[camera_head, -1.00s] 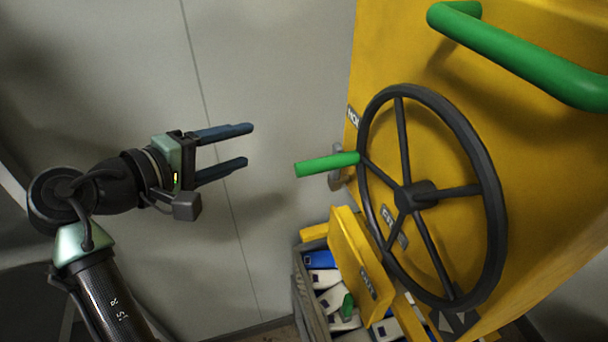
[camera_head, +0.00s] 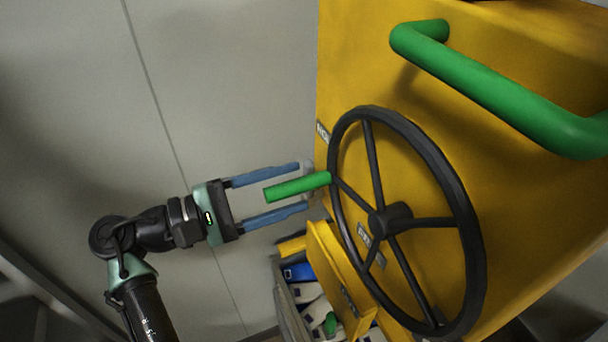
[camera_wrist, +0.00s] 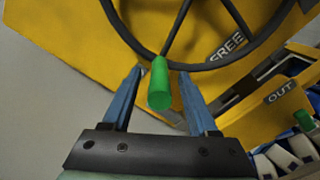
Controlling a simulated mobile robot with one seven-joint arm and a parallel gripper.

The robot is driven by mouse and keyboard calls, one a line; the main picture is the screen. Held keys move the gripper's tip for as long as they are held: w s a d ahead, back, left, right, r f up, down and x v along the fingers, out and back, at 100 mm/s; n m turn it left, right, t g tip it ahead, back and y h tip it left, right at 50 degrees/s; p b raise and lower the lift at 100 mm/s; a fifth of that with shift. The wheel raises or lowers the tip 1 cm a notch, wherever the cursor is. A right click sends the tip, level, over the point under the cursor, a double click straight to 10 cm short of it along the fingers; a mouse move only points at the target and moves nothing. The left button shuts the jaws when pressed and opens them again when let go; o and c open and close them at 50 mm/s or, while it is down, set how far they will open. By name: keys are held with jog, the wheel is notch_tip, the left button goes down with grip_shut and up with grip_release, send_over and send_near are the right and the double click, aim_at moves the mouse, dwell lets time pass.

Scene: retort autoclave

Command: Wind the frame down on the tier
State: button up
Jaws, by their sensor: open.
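A black handwheel (camera_head: 400,215) with several spokes is mounted on a yellow machine face (camera_head: 500,40). A green crank handle (camera_head: 295,187) sticks out from the wheel's rim on its left side. My gripper (camera_head: 305,184) is open, with one blue finger above the handle and one below it in the head view. In the wrist view the handle (camera_wrist: 160,85) lies between the two spread fingers (camera_wrist: 162,95), with gaps on both sides. The frame and the tier cannot be clearly made out.
A thick green bar (camera_head: 500,95) projects from the machine above the wheel. Below the wheel are a yellow flap marked OUT (camera_wrist: 280,92) and a grey crate (camera_head: 290,310) with white and blue packs. A FREE label (camera_wrist: 226,45) sits behind the wheel. Grey wall stands left.

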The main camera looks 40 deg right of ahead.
aim_at(327, 177)
jog(key=shift+x, duration=1.55)
grip_shut()
